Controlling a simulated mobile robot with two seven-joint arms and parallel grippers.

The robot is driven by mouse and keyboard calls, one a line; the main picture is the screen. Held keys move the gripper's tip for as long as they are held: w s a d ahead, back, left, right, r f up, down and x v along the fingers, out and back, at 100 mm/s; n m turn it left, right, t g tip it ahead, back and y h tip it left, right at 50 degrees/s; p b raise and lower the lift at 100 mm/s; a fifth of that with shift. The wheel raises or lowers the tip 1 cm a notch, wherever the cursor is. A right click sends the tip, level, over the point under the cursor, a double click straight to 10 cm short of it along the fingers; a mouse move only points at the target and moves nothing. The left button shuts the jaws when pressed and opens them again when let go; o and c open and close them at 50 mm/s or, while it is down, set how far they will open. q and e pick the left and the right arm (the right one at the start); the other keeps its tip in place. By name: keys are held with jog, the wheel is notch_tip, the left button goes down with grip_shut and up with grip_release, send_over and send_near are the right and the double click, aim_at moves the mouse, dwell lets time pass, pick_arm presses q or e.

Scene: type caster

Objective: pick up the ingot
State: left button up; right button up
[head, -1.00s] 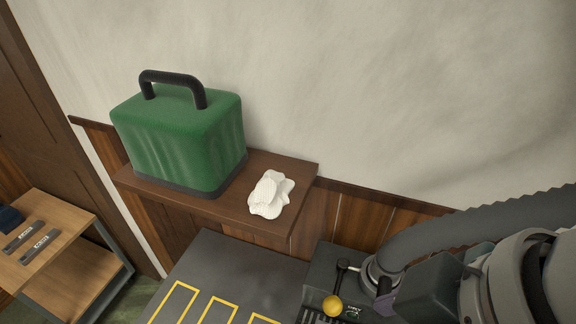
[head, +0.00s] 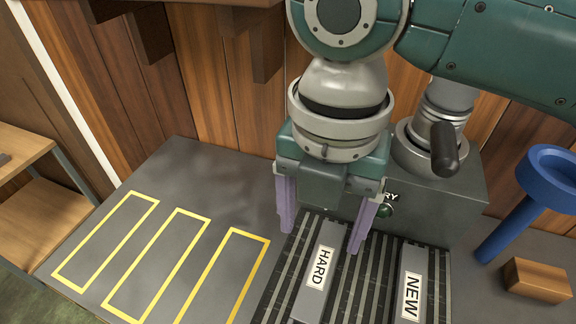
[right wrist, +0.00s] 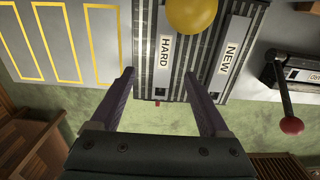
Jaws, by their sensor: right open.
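The ingots are grey bars with white labels. One marked HARD (head: 316,275) lies on a dark ribbed rack, and one marked NEW (head: 411,290) lies to its right. In the right wrist view the HARD bar (right wrist: 162,65) and the NEW bar (right wrist: 230,50) are at the top. My right gripper (head: 321,240) is open and points down, with its purple fingers on either side of the far end of the HARD bar. In the right wrist view its fingertips (right wrist: 158,75) also flank that bar. I cannot tell their exact height. My left gripper is not in view.
Yellow-outlined slots (head: 180,262) on the grey table to the left are empty. A machine box with a lever (head: 444,150) stands behind the rack. A blue stand (head: 510,225) and wooden block (head: 537,280) are at right. A yellow ball (right wrist: 191,12) hangs over the bars.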

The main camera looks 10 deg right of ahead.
aim_at(317, 274)
notch_tip(317, 274, down, 4)
jog(key=shift+s+r, duration=0.1)
jog(key=shift+r, duration=0.05)
jog(key=f, duration=0.2)
jog(key=s+f, duration=0.1)
jog(key=f, duration=0.1)
jog(key=shift+d+f+b, duration=0.1)
jog(key=shift+f+b, duration=0.1)
jog(key=shift+b, duration=0.1)
jog(key=shift+w+f, duration=0.1)
jog(key=shift+f, duration=0.45)
grip_shut()
jog(key=shift+w+r, duration=0.1)
dwell(0.5)
